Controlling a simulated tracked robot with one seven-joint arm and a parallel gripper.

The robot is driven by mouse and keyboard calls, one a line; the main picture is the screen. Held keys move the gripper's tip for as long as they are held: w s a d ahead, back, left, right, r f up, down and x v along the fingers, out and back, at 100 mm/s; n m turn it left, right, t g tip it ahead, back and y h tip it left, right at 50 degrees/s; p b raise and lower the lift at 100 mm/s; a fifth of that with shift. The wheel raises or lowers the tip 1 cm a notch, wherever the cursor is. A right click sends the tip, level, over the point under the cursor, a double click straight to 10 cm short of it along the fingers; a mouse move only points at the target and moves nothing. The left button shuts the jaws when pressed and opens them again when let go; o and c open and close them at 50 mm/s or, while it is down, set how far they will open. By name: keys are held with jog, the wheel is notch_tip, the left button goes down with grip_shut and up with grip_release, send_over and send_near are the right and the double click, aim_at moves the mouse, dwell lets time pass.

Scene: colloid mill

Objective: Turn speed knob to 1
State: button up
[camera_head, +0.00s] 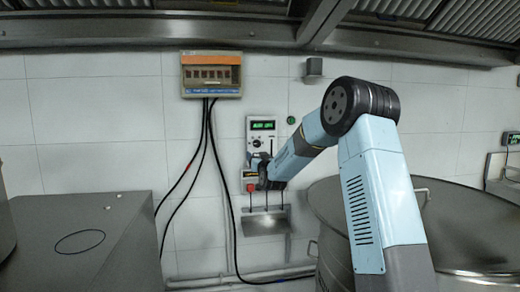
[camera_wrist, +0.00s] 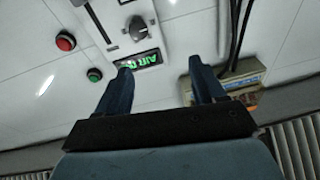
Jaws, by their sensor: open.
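The speed control panel (camera_head: 262,134) is a white box on the tiled wall with a green lit display (camera_head: 263,125). A small dark knob (camera_head: 256,143) sits below the display. In the wrist view the knob (camera_wrist: 138,28) is black with a pointer-like grip, on a pale plate beside the green display (camera_wrist: 140,60). My gripper (camera_head: 258,165) is in front of the panel's lower part in the head view. In the wrist view my gripper (camera_wrist: 163,67) has its two fingers apart with nothing between them. The knob lies beyond the left fingertip, apart from it. The knob's markings are too small to read.
A red button (camera_wrist: 65,41) and a green button (camera_wrist: 94,75) are near the panel. A breaker box (camera_head: 211,74) with hanging black cables is on the wall at left. A large steel vessel (camera_head: 470,225) stands at right, a metal cabinet (camera_head: 85,215) at left.

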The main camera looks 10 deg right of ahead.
jog(key=w+d+f+m+t+h, duration=0.1)
jog(key=w+d+f+t, duration=0.1)
jog(key=w+f, duration=0.2)
jog(key=m, duration=0.1)
send_near(258, 146)
jog(key=shift+h, duration=0.4)
jog(key=x, duration=0.8)
jog(key=shift+w+a+r, duration=0.15)
jog(key=shift+w+a, duration=0.2)
jog(key=shift+a, duration=0.05)
jog(key=c, duration=1)
jog(key=shift+d, duration=0.35)
jog(key=shift+c, duration=0.3)
jog(key=shift+a, duration=0.2)
